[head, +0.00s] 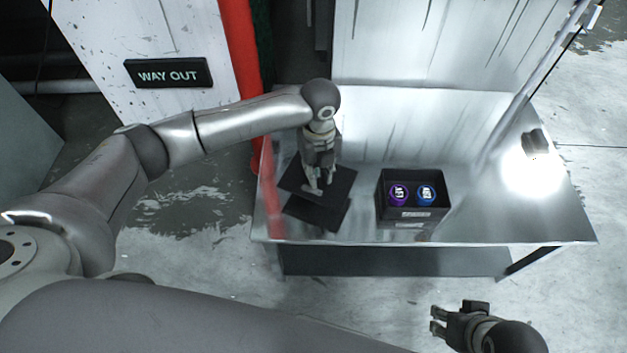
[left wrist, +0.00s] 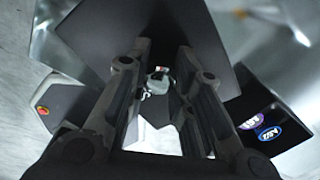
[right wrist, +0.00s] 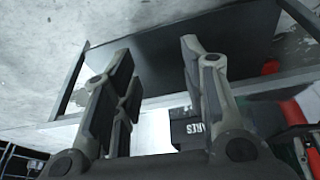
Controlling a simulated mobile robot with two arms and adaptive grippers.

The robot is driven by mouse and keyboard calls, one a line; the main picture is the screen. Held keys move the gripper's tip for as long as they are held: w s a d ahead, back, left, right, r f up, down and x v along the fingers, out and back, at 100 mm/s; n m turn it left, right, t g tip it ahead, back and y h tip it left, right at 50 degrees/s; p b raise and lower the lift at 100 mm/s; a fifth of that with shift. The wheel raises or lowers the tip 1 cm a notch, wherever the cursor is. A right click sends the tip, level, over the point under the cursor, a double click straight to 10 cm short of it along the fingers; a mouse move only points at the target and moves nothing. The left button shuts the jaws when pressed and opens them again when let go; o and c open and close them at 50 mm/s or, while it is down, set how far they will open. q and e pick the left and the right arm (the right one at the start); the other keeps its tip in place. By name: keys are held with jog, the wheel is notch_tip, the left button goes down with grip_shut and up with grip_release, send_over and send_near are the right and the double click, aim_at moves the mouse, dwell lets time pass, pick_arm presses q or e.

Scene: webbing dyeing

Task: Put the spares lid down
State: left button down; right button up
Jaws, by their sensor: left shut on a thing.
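The spares lid (head: 340,184) is a flat black square panel. My left gripper (head: 315,188) is shut on it from above, and it hangs over the left part of the metal table (head: 480,215). In the left wrist view the lid (left wrist: 95,35) spreads behind the fingers. A second dark shape (head: 313,215) lies just below it; I cannot tell whether it is a reflection. The black spares box (head: 443,200) is open to the right of the lid, with a purple disc (head: 398,195) and a blue disc (head: 426,195) inside. My right gripper (head: 435,320) is open and empty, in front of the table.
A red post (head: 240,60) stands at the table's left, near my left arm. A WAY OUT sign (head: 168,73) is on the white panel behind. A small dark object (head: 535,143) sits at the table's right back. The table's right side is mostly clear.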

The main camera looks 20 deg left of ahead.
pick_arm(q)
jog(key=shift+w+a+f, duration=0.2)
jog(key=shift+a+f, duration=0.05)
jog(key=shift+f, duration=0.2)
jog(key=shift+w+a+f, duration=0.2)
jog(key=shift+f, duration=0.2)
jog(key=shift+w+a+f+b, duration=0.1)
jog(key=shift+a+f+b, duration=0.1)
jog(key=shift+f+b, duration=0.25)
jog(key=shift+w+a+f+b, duration=0.1)
jog(key=shift+a+f+b, duration=0.1)
jog(key=shift+f, duration=0.3)
notch_tip(320, 180, down, 2)
jog(key=shift+b, duration=0.3)
pick_arm(e)
jog(key=w, duration=0.1)
jog(key=w+a+t, duration=0.1)
jog(key=w, duration=0.1)
jog(key=w+t, duration=0.1)
jog(key=shift+w+a+f+y, duration=0.15)
jog(key=shift+f+y, duration=0.1)
jog(key=shift+y, duration=0.05)
pick_arm(q)
jog(key=shift+f, duration=0.1)
jog(key=c, duration=1.3)
grip_release()
